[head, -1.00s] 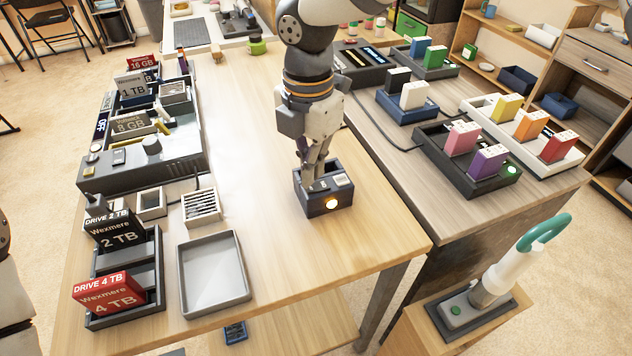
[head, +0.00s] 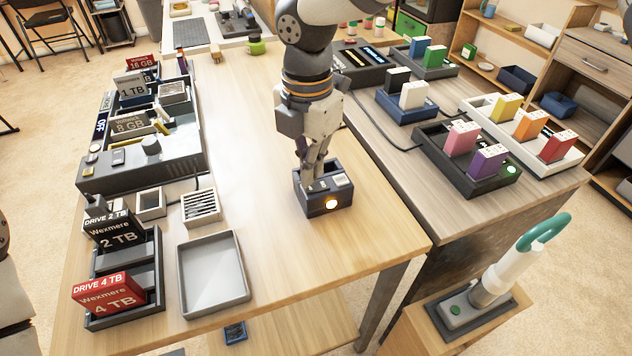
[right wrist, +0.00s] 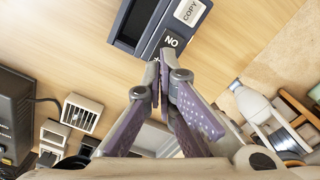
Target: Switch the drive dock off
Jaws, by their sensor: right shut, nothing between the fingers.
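A dark dock (head: 127,318) stands at the table's front left. It holds a black 2 TB drive (head: 116,230) and a red 4 TB drive (head: 106,292). A small dark box (head: 318,208) with a glowing orange light stands mid-table. In the right wrist view the box (right wrist: 148,50) shows a dark screen and labels reading COPY and NO. My right gripper (head: 313,184) is shut and empty, pointing down at this box. Its fingertips (right wrist: 163,72) are by the NO label; whether they touch is unclear. My left gripper is not in view.
A grey tray (head: 242,302) and a slotted box (head: 201,208) stand right of the dock. A grey device with a knob (head: 150,146) is behind. Docks with coloured blocks stand on the right table (head: 440,214). The wooden table (head: 250,120) is clear mid-left.

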